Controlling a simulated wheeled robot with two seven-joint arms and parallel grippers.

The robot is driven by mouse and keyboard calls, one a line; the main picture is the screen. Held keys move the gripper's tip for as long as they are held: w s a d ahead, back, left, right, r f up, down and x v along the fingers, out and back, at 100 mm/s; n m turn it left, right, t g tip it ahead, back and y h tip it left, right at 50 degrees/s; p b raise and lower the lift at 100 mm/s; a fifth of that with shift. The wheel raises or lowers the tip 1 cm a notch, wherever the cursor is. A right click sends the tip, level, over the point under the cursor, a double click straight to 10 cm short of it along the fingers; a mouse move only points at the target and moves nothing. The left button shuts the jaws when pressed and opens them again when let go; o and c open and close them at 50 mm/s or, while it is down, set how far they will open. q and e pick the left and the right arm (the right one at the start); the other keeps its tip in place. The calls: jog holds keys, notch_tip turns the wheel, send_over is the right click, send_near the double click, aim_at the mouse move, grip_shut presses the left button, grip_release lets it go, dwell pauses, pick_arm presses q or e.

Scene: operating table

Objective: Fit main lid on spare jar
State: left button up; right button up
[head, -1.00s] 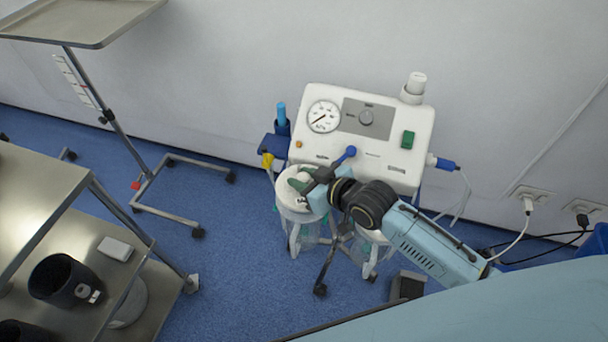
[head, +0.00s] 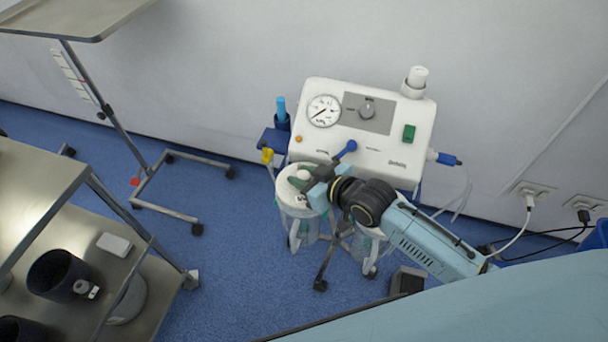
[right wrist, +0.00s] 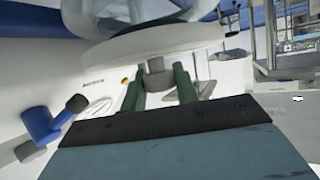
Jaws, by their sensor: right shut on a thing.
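A round white lid (head: 289,181) sits at the top of the clear left jar (head: 305,232) in front of the suction unit; from above I see no clear gap between them. My right gripper (head: 303,181) reaches in from the right over this lid. In the right wrist view, its green fingers (right wrist: 163,88) are shut on the lid's grey knob (right wrist: 155,76), with the pale lid (right wrist: 165,45) and clear jar beyond. A second clear jar (head: 362,253) stands to the right, its top mostly hidden by my arm. My left gripper is not in view.
The white suction unit (head: 385,150) with gauge and dial stands close behind the jars. A steel trolley (head: 130,275) is at lower left, and a tray stand (head: 90,20) at upper left. Blue floor (head: 235,270) is clear between trolley and jars.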

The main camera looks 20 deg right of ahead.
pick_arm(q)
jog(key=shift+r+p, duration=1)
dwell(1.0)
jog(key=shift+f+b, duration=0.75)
pick_arm(e)
jog(key=shift+f, duration=1.15)
jog(key=o, duration=1.1)
jog(key=p+v, duration=0.2)
jog(key=v, duration=0.5)
jog(key=shift+s+d+r+p, duration=0.1)
jog(key=shift+s+d+p, duration=0.05)
jog(key=shift+s+p, duration=0.15)
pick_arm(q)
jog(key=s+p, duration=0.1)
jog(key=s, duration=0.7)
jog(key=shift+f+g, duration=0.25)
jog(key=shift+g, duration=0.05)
pick_arm(e)
jog(key=shift+v, duration=2.85)
